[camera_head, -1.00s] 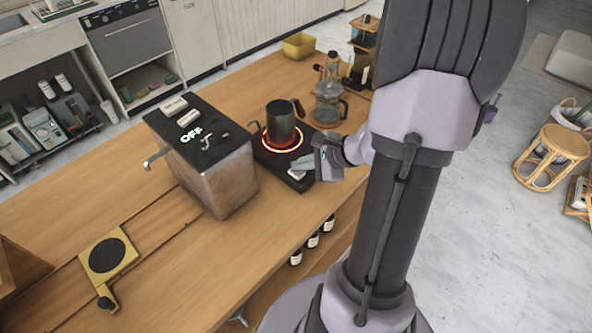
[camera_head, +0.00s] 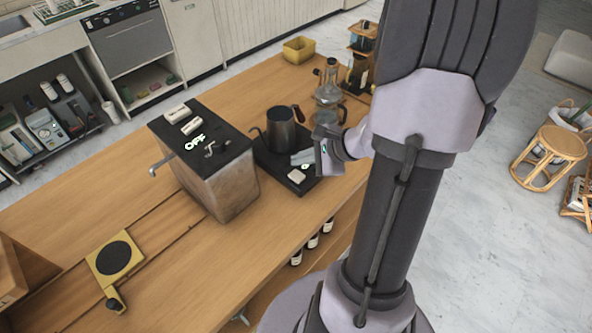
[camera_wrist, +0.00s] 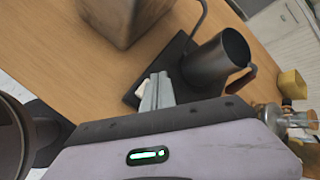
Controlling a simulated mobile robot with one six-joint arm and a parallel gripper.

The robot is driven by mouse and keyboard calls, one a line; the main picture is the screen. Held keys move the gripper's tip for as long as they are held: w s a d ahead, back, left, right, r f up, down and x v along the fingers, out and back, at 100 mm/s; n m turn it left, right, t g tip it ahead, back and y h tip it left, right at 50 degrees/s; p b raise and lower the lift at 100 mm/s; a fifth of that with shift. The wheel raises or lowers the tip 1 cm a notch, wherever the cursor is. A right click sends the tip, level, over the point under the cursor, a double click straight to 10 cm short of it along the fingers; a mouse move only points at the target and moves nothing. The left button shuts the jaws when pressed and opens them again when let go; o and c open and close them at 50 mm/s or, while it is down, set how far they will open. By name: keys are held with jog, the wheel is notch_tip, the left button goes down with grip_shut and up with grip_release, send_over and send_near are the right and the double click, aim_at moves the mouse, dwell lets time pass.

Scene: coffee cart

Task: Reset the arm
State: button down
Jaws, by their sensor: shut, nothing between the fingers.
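My gripper (camera_head: 303,159) is at the front right of a black hot plate (camera_head: 270,161), with its fingers over the plate's front part. The fingers (camera_wrist: 158,92) also show in the wrist view, pressed together with nothing between them. A dark metal kettle (camera_head: 281,130) with a thin spout and a brown handle stands upright on the hot plate. It also shows in the wrist view (camera_wrist: 207,68), apart from the fingers. No red ring glows under the kettle. A small pale knob or button (camera_head: 297,175) shows on the plate's front corner.
A metal box machine marked OFF (camera_head: 228,189) stands left of the hot plate. A glass coffee maker (camera_head: 328,101) stands behind my gripper. A yellow bin (camera_head: 298,49) is at the far edge. A yellow scale-like stand (camera_head: 131,268) is at front left. Open wood lies between.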

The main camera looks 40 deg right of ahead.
notch_tip(320, 180, up, 4)
jog(key=shift+f+p, duration=0.1)
jog(key=shift+p, duration=0.95)
jog(key=s+a+r+n+g+b, duration=0.1)
jog(key=a+r+n, duration=0.25)
jog(key=a, duration=0.45)
jog(key=s+a+r+n+g+y+b, duration=0.1)
jog(key=a+r+n, duration=0.1)
jog(key=a+n, duration=0.4)
jog(key=s+a+r+n+g+b, duration=0.1)
jog(key=a+r+n, duration=0.2)
jog(key=a, duration=0.6)
jog(key=s+a+r+n+h, duration=0.1)
jog(key=s+a+r+n, duration=0.2)
jog(key=s+n, duration=0.4)
jog(key=shift+s+a+h+b, duration=0.3)
jog(key=shift+s+a, duration=0.4)
jog(key=shift+a, duration=0.15)
